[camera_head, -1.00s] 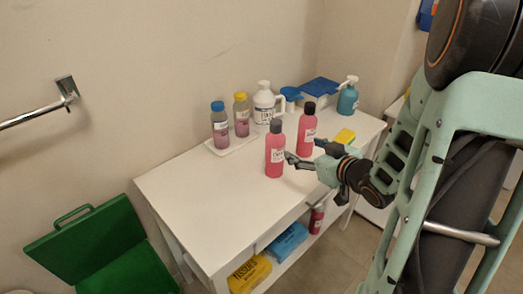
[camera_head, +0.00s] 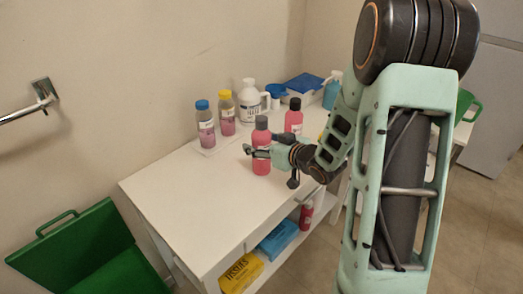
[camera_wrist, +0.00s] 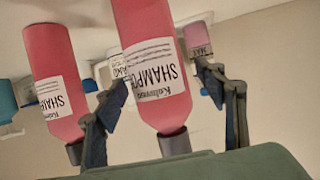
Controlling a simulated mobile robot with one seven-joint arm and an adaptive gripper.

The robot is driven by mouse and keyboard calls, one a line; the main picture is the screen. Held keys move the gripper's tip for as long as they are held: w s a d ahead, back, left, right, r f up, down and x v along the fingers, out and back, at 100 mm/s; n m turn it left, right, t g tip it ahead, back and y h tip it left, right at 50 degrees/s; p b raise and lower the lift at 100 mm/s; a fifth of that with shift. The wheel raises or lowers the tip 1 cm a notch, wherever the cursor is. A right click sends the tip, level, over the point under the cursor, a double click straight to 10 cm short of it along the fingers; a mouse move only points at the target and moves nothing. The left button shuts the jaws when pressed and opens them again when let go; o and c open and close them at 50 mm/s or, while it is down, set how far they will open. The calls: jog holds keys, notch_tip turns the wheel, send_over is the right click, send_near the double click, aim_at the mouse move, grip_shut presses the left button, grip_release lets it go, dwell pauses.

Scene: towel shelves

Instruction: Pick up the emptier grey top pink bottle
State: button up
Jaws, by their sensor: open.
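A pink bottle with a grey top (camera_head: 261,166) stands upright on the white table. In the wrist view, which is upside down, this pink shampoo bottle (camera_wrist: 155,60) lies between the two fingers. I cannot tell whether the fingers touch the bottle. A second pink bottle (camera_head: 293,122) with a black top stands behind and to the right, and it shows at left in the wrist view (camera_wrist: 52,80). Fill levels are not clear.
Two pink-purple bottles, one blue-topped (camera_head: 205,128) and one yellow-topped (camera_head: 226,114), stand on a tray at the back. A white jug (camera_head: 249,98) is beside them. The table's front left (camera_head: 190,200) is clear. A green box (camera_head: 85,250) is at lower left.

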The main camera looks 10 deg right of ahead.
jog(key=shift+w, duration=0.2)
jog(key=c, duration=1.3)
